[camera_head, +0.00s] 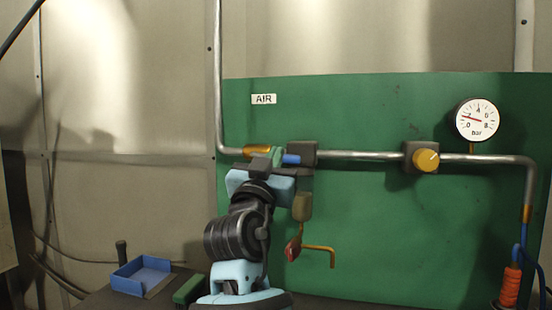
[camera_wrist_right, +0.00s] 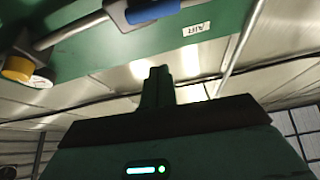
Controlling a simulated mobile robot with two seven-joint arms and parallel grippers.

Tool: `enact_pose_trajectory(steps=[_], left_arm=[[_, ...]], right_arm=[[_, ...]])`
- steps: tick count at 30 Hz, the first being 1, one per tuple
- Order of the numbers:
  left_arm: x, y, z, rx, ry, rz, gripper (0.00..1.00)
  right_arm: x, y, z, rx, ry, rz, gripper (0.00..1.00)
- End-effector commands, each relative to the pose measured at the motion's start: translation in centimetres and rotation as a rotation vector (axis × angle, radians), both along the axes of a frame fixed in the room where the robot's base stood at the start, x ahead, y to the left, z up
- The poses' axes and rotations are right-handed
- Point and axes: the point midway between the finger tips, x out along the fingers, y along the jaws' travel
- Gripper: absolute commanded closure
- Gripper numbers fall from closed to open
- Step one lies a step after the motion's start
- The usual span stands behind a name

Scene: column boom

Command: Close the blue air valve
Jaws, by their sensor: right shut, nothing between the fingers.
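The blue valve handle (camera_head: 291,159) is on the metal pipe under the AIR label, beside a dark grey block (camera_head: 303,151). It looks roughly in line with the pipe, and my gripper partly hides it. My right gripper (camera_head: 267,160) is just left of the handle in the head view. Its fingers (camera_wrist_right: 158,75) are shut and empty. The handle appears beyond the fingertips in the wrist view; I cannot tell whether they touch. My left gripper is not in view.
A green panel (camera_head: 375,240) carries the pipe (camera_head: 360,155), a yellow knob (camera_head: 426,160) and a round gauge (camera_head: 477,120). A red-handled fitting (camera_head: 293,249) and a bent brass pipe (camera_head: 321,248) are below the valve. A blue tray (camera_head: 141,277) stands lower left. An orange coiled hose (camera_head: 510,285) hangs lower right.

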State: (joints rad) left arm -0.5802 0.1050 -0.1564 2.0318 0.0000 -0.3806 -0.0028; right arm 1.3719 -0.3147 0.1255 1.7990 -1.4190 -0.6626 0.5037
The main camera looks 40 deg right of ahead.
Motion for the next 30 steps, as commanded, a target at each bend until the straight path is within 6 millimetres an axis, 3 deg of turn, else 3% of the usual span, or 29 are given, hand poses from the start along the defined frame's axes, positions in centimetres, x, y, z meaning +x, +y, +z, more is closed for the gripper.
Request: enact_pose_trajectory(steps=[13, 15, 21, 30], left_arm=[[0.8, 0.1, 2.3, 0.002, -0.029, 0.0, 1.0], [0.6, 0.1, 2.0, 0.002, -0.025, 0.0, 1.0], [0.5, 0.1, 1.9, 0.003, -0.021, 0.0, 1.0], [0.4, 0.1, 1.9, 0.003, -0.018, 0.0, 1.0]], right_arm=[[4.3, -5.8, 4.4, 0.0, -0.005, -0.001, 1.0], [4.6, -5.7, 2.6, -0.001, 0.003, 0.001, 1.0], [4.9, -5.9, 0.4, 0.0, 0.002, 0.0, 1.0], [5.0, -5.9, -0.1, 0.0, -0.002, 0.001, 1.0]])
